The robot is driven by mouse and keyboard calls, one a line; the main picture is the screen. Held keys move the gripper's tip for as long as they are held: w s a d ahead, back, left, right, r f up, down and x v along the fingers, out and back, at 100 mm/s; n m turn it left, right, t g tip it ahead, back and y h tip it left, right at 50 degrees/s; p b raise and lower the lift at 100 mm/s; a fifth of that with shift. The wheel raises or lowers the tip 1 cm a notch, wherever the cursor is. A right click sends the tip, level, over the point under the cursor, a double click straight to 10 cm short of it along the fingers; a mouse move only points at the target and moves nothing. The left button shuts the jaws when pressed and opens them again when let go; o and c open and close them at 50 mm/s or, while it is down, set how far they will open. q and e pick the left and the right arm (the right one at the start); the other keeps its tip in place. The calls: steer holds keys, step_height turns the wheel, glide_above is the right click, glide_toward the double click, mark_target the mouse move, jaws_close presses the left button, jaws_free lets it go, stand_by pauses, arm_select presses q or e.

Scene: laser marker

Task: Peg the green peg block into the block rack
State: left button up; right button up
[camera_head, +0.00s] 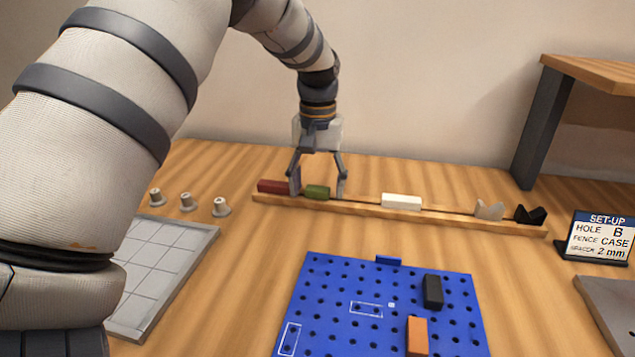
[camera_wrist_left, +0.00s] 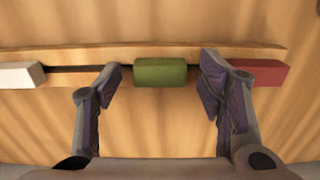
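The green peg block (camera_head: 317,192) sits in the slot of the long wooden block rack (camera_head: 370,209) at the back of the table. My left gripper (camera_head: 318,190) is open above the rack, one finger on each side of the green block. In the left wrist view the green peg block (camera_wrist_left: 160,72) lies between the two spread fingers (camera_wrist_left: 160,85), with a gap on both sides. Whether the fingertips reach down to the block's height is hard to tell. My right gripper is not in view.
On the rack, a red block (camera_head: 273,186) is left of the green one, a white block (camera_head: 401,201) right, then white and black notched pieces. A blue pegboard (camera_head: 330,275) holds black and orange blocks. A grey tiled tray (camera_head: 190,262), pegs and a sign (camera_head: 600,236) flank it.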

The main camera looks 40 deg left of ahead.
arm_select(q)
step_height(320, 180, up, 12)
stand_by(0.5)
